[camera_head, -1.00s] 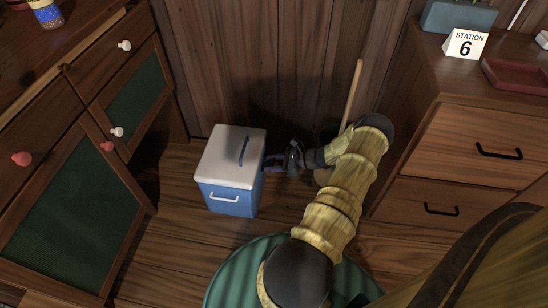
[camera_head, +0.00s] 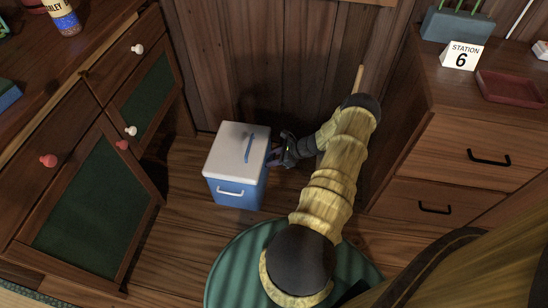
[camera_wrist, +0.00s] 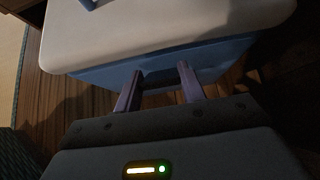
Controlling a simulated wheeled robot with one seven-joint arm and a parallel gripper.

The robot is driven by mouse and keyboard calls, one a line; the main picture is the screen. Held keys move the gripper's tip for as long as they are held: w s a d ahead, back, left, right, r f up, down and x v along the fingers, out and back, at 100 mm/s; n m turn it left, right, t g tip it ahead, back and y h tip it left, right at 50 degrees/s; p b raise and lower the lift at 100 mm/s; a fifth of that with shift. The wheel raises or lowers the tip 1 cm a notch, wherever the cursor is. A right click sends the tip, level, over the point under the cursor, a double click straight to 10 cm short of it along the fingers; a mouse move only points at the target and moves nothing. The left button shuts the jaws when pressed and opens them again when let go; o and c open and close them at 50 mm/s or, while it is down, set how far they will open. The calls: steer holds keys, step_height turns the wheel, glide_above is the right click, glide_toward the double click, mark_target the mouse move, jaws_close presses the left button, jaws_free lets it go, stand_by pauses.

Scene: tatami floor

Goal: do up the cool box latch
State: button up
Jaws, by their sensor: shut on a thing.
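The cool box (camera_head: 238,190) stands on the wooden floor, blue below with a white lid (camera_head: 232,148) that lies closed on top. My gripper (camera_head: 275,155) is at the right side of the box, close under the lid's edge. In the wrist view its two fingers (camera_wrist: 160,85) point at the blue side wall below the lid rim. They stand a little apart, shut on the latch, which is dark and mostly hidden between them.
A cabinet (camera_head: 95,205) with green panels stands to the left and a drawer unit (camera_head: 450,165) to the right. A wooden wall is close behind the box. A pole (camera_head: 359,80) leans there, and a green round top (camera_head: 240,265) is in front.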

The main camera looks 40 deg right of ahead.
steer(key=o, duration=1)
steer(key=p+v, duration=0.5)
steer(key=v, duration=1.2)
steer(key=shift+s+d+p, duration=0.1)
steer(key=shift+s+p, duration=0.1)
steer(key=shift+p, duration=0.2)
